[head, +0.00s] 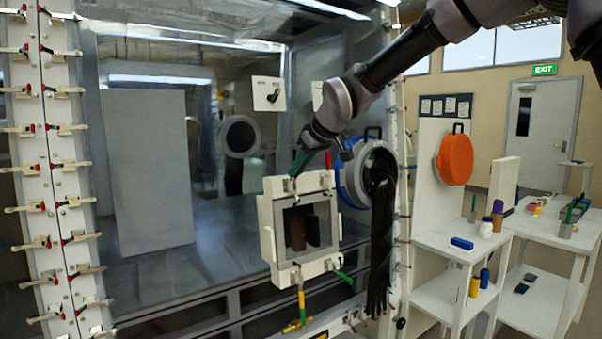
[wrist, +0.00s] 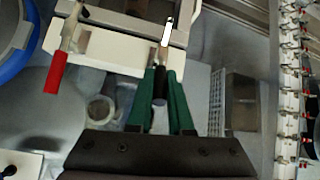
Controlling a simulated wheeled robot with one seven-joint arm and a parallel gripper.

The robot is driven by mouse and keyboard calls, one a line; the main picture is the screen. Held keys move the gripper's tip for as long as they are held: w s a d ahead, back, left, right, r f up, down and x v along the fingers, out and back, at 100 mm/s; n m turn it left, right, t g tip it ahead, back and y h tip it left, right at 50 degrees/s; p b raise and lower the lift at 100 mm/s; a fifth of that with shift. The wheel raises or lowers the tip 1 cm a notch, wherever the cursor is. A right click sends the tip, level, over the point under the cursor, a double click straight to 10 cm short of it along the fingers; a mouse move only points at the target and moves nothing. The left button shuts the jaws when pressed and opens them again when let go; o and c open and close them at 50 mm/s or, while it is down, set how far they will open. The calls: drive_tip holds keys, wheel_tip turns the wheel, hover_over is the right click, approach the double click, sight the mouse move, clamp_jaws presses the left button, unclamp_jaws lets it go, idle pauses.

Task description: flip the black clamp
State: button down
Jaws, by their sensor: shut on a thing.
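My gripper (head: 296,170) reaches down to the top left corner of a white framed box (head: 268,225) on the glovebox front. In the wrist view its two green fingers (wrist: 161,74) are shut on the black clamp (wrist: 160,88), whose black handle lies between them. The clamp's metal end (wrist: 166,32) reaches over the white frame. Most of the black clamp is hidden by the fingers in the head view.
A red-handled clamp (wrist: 54,74) sits beside it on the frame, also in the head view (head: 328,160). Green (head: 344,277) and yellow (head: 302,304) handles are at the frame's lower side. A blue-ringed port (head: 350,178) with a hanging black glove (head: 380,240) is right of the box.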

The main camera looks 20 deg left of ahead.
drive_tip(key=g+h, duration=0.1)
drive_tip(key=w+a+g+h, duration=0.1)
drive_tip(key=shift+a+r+h, duration=0.25)
drive_tip(key=shift+r+h, duration=0.05)
drive_tip(key=shift+h, duration=0.1)
drive_tip(key=shift+w+a+g+h, duration=0.2)
drive_tip(key=shift+w+g+h, duration=0.05)
drive_tip(key=shift+g+h, duration=0.35)
drive_tip(key=shift+w+a+g+h, duration=0.2)
drive_tip(key=shift+g+h, duration=0.3)
drive_tip(key=shift+h, duration=0.1)
drive_tip(key=c, duration=0.8)
unclamp_jaws()
drive_tip(key=shift+s+d+r, duration=0.1)
drive_tip(key=shift+d+r, duration=0.2)
drive_tip(key=shift+r, duration=1.45)
drive_tip(key=shift+s+d+r, duration=0.1)
drive_tip(key=shift+d+r, duration=0.15)
drive_tip(key=shift+r, duration=1.55)
drive_tip(key=shift+s+d+r, duration=0.1)
drive_tip(key=shift+d+r, duration=0.2)
drive_tip(key=shift+r, duration=1.45)
